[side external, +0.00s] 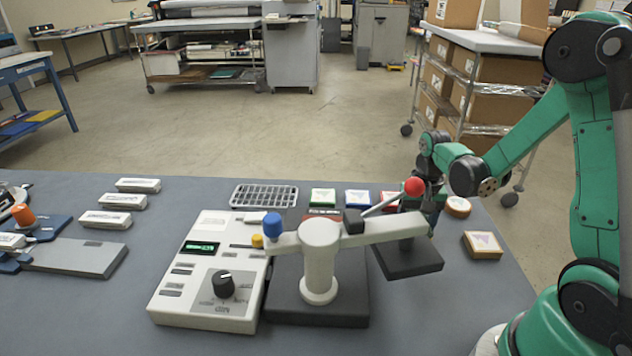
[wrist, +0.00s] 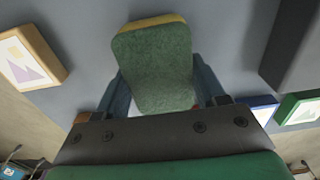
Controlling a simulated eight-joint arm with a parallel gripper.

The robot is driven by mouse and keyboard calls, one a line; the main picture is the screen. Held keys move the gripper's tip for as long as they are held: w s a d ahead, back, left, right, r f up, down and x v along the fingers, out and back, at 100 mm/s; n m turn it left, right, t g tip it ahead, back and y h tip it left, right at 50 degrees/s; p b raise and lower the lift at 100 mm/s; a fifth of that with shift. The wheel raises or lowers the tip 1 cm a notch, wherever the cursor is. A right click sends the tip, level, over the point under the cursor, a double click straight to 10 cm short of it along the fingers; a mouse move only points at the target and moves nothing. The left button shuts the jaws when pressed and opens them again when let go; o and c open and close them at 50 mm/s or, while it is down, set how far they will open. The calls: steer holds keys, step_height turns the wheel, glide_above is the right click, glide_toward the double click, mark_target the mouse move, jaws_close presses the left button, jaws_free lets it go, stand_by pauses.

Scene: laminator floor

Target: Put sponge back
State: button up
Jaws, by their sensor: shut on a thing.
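The sponge (wrist: 152,65) has a green scouring face and a yellow edge. In the wrist view it sits between the two fingers of my gripper (wrist: 160,88), which is shut on it. In the side view my gripper (side external: 432,205) is over the right part of the table, partly behind the red-knobbed lever. I cannot make out the sponge there. A grey slotted metal tray (side external: 263,196) lies at the back middle of the table, left of my gripper; no sponge shows on it.
Several picture-topped blocks, such as the yellow one (side external: 483,245), lie nearby.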

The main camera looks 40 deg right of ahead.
steer(key=shift+f, duration=0.2)
steer(key=o, duration=1.2)
step_height(320, 180, up, 12)
steer(key=shift+r, duration=0.2)
